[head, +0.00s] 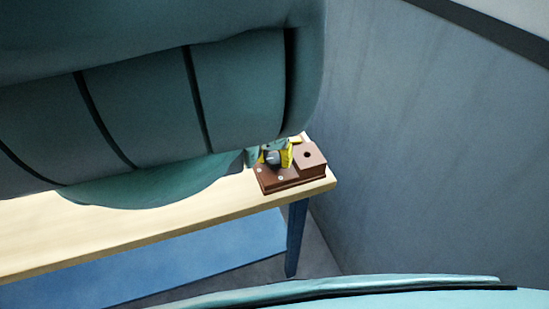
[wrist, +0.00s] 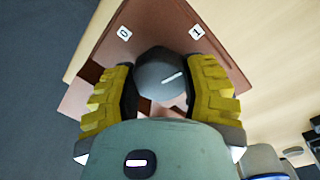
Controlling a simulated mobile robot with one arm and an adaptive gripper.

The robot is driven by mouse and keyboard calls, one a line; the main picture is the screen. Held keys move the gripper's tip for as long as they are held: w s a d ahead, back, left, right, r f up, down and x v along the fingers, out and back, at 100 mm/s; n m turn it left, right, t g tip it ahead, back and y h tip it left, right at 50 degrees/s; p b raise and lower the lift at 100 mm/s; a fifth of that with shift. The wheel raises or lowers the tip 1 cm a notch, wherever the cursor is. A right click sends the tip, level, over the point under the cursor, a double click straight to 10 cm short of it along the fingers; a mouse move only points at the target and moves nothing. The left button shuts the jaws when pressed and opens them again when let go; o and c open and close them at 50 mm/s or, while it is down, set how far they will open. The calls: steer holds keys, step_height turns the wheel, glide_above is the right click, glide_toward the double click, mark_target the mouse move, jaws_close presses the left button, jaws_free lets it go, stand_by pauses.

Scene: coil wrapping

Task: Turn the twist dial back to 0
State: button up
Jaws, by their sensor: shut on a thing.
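The twist dial (wrist: 160,75) is a dark grey round knob with a white line mark. It sits on a reddish-brown box (head: 312,158), with white labels 0 (wrist: 124,33) and 1 (wrist: 197,32) beside it. The white mark points right and slightly up in the wrist view, on the side of the 1 label. My gripper (wrist: 163,88) has its yellow fingers on both sides of the dial and is shut on it. In the head view the dial (head: 272,159) shows small, and my arm hides much of the scene.
The box stands near the right end of a pale wooden table (head: 150,232). A blue-grey wall (head: 430,150) rises to the right. The box has a raised block with a dark hole (head: 307,155) beside the dial. Dark objects lie at the lower right of the wrist view.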

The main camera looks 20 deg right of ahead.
steer(key=shift+n, duration=0.6)
steer(key=o, duration=1.2)
steer(key=shift+a, duration=0.1)
